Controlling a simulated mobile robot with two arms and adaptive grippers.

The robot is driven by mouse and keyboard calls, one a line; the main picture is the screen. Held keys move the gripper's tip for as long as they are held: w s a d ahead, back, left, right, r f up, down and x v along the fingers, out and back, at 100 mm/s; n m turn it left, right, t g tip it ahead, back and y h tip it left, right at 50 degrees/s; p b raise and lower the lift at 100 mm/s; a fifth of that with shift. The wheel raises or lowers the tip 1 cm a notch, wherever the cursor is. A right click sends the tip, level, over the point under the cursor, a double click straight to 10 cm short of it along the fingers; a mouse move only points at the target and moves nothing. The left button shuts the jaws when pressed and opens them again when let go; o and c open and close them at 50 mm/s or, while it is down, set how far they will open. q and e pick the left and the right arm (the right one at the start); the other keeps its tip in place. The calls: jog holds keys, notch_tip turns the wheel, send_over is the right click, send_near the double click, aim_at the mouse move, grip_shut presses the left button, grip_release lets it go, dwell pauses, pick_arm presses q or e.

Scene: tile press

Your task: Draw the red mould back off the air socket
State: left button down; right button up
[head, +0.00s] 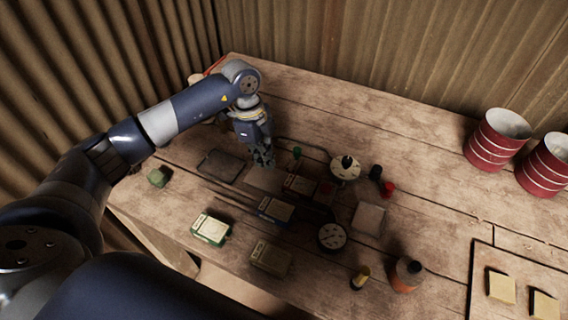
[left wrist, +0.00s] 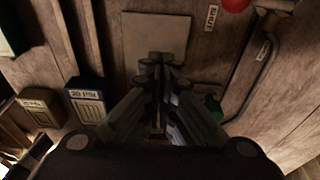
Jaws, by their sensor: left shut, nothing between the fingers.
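My left gripper (head: 264,160) points down over the worktable, beside a flat light grey pad (head: 262,180). In the left wrist view its fingers (left wrist: 160,75) are shut with nothing between them, over the near edge of the same pad (left wrist: 155,28). A small red piece (head: 326,188) lies right of the gripper by a dark labelled block, and a brighter red piece (head: 388,188) lies further right. A rounded red thing (left wrist: 237,4) is cut off at the top of the left wrist view. I cannot tell which is the mould; the air socket is not clear. My right gripper is out of view.
A blue labelled box (head: 275,210), a green box (head: 211,229) and an olive box (head: 270,258) stand in front. A green knob (head: 297,152) and a round dial (head: 345,168) are close right of the gripper. The back of the table is clear.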

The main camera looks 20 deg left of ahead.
pick_arm(q)
jog(key=p, duration=0.4)
send_near(303, 185)
jog(key=f, duration=0.2)
jog(key=d+f, duration=0.1)
jog(key=f, duration=0.2)
jog(key=shift+w+f, duration=0.15)
jog(key=shift+d+f+p, duration=0.1)
jog(key=shift+d+p, duration=0.15)
jog(key=shift+p, duration=0.2)
jog(key=shift+f, duration=0.75)
jog(key=shift+a+f, duration=0.1)
jog(key=shift+s+f, duration=0.1)
jog(key=shift+s, duration=0.15)
